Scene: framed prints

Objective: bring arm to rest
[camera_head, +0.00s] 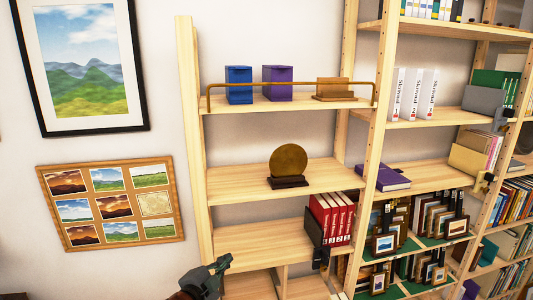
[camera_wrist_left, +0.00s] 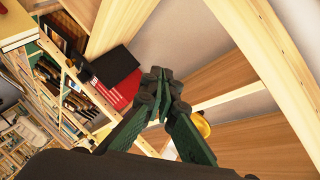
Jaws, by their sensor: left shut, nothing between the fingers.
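My left gripper (camera_head: 220,265) shows at the bottom of the head view, in front of the lowest shelves of the wooden bookcase (camera_head: 187,130). Its fingers are closed and hold nothing. In the left wrist view the gripper's two green fingers (camera_wrist_left: 163,85) meet at their dark tips, with shelf boards beyond. My right gripper does not show in either view.
The shelves hold a blue box (camera_head: 238,85), a purple box (camera_head: 277,83), a round bronze disc (camera_head: 288,160) on a stand and red binders (camera_head: 333,218). A framed landscape (camera_head: 85,65) and a photo board (camera_head: 112,203) hang on the left wall.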

